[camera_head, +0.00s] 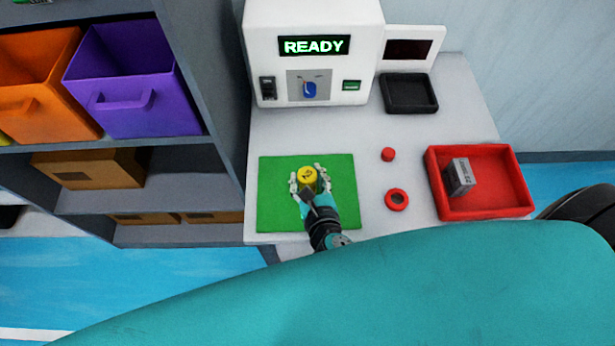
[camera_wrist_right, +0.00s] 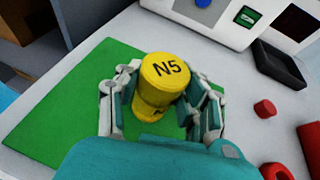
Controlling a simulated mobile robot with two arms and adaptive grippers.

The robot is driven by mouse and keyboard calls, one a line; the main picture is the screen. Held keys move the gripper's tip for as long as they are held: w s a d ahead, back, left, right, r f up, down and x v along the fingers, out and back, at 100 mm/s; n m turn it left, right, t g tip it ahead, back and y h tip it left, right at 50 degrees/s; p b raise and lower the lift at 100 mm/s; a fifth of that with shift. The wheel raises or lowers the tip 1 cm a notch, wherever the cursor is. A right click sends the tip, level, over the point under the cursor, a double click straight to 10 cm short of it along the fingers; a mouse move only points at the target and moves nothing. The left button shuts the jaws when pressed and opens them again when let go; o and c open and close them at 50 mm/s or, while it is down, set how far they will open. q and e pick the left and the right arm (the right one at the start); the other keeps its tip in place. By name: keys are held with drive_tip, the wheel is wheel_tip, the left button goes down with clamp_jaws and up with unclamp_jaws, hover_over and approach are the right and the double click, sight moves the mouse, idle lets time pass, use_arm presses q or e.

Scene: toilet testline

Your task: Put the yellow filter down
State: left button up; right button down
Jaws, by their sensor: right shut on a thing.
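The yellow filter (camera_head: 307,174) is a small cylinder marked N5 on its top. My right gripper (camera_head: 309,184) is shut on it over the green mat (camera_head: 272,215) on the white table. In the right wrist view the filter (camera_wrist_right: 168,75) stands between the fingers of my right gripper (camera_wrist_right: 160,105), slightly tilted in the picture, with its lower part partly hidden. Whether its base touches the mat I cannot tell. My left gripper is not in view.
A white machine (camera_head: 315,25) reading READY stands behind the mat. To the right are a red cap (camera_head: 388,155), a red ring (camera_head: 396,199), a black tray (camera_head: 409,108) and a red tray (camera_head: 505,205) with a grey block (camera_head: 460,176). Shelves with bins (camera_head: 135,85) stand left.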

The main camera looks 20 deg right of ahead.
drive_tip(key=c, duration=0.8)
unclamp_jaws()
drive_tip(key=shift+r, duration=0.1)
drive_tip(key=b+v, duration=0.1)
drive_tip(key=v, duration=1.1)
